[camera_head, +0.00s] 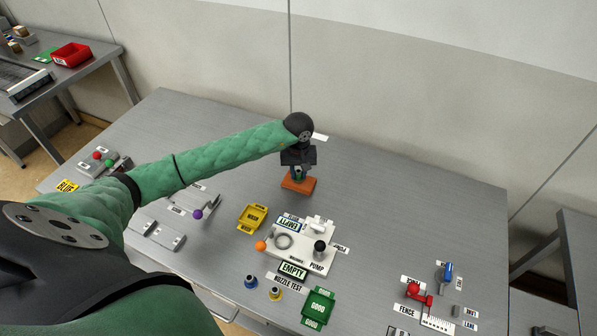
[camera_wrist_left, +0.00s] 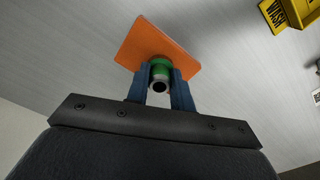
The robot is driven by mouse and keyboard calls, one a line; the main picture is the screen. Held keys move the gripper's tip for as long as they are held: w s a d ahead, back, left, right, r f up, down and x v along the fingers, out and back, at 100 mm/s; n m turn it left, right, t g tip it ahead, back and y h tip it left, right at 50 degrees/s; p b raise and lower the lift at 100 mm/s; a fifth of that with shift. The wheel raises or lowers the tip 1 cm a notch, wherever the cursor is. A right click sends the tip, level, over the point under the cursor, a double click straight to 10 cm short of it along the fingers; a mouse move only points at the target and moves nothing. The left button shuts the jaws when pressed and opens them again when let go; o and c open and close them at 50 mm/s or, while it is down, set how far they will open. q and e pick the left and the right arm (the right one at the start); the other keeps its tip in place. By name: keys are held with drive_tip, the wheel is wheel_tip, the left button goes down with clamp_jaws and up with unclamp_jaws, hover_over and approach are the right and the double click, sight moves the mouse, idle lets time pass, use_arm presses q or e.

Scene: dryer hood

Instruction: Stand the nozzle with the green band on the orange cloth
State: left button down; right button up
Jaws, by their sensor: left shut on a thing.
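My left gripper (camera_head: 298,174) is at the far middle of the bench, pointing down over the orange cloth (camera_head: 300,187). In the left wrist view its two blue fingers (camera_wrist_left: 160,88) are shut on the nozzle with the green band (camera_wrist_left: 159,71). The nozzle's grey open end faces the wrist camera, and its other end is toward the orange cloth (camera_wrist_left: 148,40). It looks roughly upright over the cloth; I cannot tell whether it touches. In the head view the fingers mostly hide the nozzle. My right gripper is not in view.
A yellow tray (camera_head: 252,218) and the white pump fixture (camera_head: 300,250) stand nearer. A blue-banded nozzle (camera_head: 250,281) and a yellow-banded nozzle (camera_head: 275,294) stand near the front, left of a green tray (camera_head: 318,308). The bench right of the cloth is clear.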

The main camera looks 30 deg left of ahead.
sight(298, 171)
use_arm(q)
drive_tip(key=c, duration=1.2)
unclamp_jaws()
drive_tip(key=shift+f, duration=0.1)
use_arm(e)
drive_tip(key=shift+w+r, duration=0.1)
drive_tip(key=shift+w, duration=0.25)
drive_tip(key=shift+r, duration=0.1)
use_arm(q)
drive_tip(key=shift+r, duration=0.2)
drive_tip(key=shift+r+b, duration=0.45)
drive_tip(key=shift+r, duration=0.15)
wheel_tip(298, 171, up, 3)
drive_tip(key=shift+w+r+b, duration=0.1)
drive_tip(key=shift+b, duration=0.9)
wheel_tip(298, 171, up, 8)
drive_tip(key=b, duration=0.3)
drive_tip(key=shift+f, duration=0.25)
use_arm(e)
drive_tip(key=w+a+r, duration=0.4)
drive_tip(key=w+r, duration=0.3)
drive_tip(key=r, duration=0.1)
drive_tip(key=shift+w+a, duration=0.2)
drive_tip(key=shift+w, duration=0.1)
